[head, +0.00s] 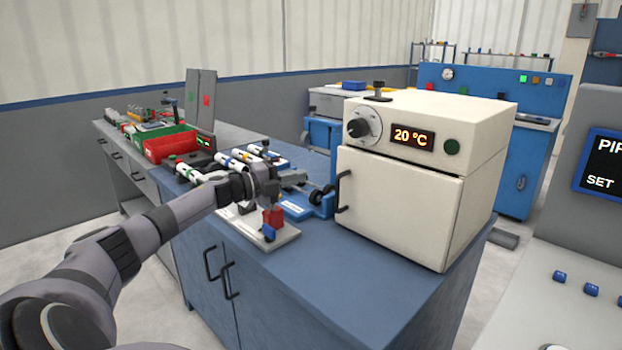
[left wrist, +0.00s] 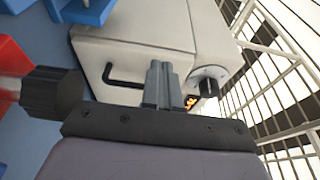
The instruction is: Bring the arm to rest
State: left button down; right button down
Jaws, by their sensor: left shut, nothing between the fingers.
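My left arm comes in from the left in the head view and reaches over the blue workbench (head: 330,238). My left gripper (head: 300,177) is above the bench, to the left of the cream oven (head: 400,205). In the left wrist view the gripper's two fingers (left wrist: 158,72) are together with nothing between them. The oven's front, its black handle (left wrist: 115,76) and its knob (left wrist: 208,85) show beyond the fingertips. The fingers appear apart from the oven. My right gripper is in neither view.
A white fixture (head: 262,235) with red and blue blocks sits below the gripper. White tubes (head: 232,163), a red bin (head: 168,147) and a green bin (head: 150,132) stand farther left. A control panel (head: 590,200) is at right. Open floor lies left of the bench.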

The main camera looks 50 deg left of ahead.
pick_arm(q)
jog(key=s+a, duration=0.3)
jog(key=shift+s+a+b, duration=0.2)
jog(key=shift+s+b, duration=0.1)
jog(key=shift+s+a, duration=0.2)
jog(key=shift+s, duration=0.05)
